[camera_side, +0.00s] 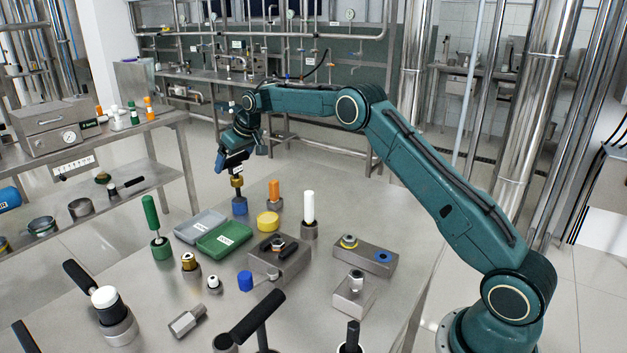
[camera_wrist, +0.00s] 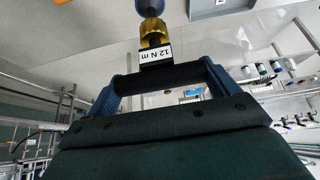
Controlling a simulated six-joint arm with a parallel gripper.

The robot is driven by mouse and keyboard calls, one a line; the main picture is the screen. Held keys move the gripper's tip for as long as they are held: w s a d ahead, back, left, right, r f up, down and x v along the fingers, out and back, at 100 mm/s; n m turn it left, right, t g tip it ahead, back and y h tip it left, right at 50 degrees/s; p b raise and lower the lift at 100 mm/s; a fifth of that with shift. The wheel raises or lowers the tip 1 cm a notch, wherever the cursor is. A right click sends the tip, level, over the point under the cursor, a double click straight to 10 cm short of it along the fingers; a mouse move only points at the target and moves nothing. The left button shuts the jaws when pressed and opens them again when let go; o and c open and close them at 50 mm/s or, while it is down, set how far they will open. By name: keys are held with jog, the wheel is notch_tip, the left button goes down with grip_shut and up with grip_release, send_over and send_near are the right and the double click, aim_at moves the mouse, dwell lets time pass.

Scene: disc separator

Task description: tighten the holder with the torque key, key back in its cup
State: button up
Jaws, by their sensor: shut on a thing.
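My gripper (camera_side: 232,165) is shut on the dark crossbar of the torque key, above the back of the steel table. In the wrist view my gripper (camera_wrist: 160,80) has a blue finger at each end of the bar. The key (camera_wrist: 155,30) has a gold collar and a white tag reading 12 N m. In the side view the key (camera_side: 237,182) hangs upright, in line with the blue cup (camera_side: 239,207). I cannot tell how deep its lower end sits in the cup. A steel block (camera_side: 280,262), possibly the holder, has a dark fitting on top.
A grey tray (camera_side: 200,225) and a green tray (camera_side: 225,238) lie in front of the cup. A yellow round part (camera_side: 268,221), an orange-topped piece (camera_side: 274,193) and a white-topped post (camera_side: 308,208) stand to the right. A green-handled tool (camera_side: 152,217) stands left.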

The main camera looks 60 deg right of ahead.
jog(key=shift+r, duration=0.8)
jog(key=shift+c, duration=0.7)
jog(key=shift+r, duration=2.95)
jog(key=shift+s+r, duration=0.1)
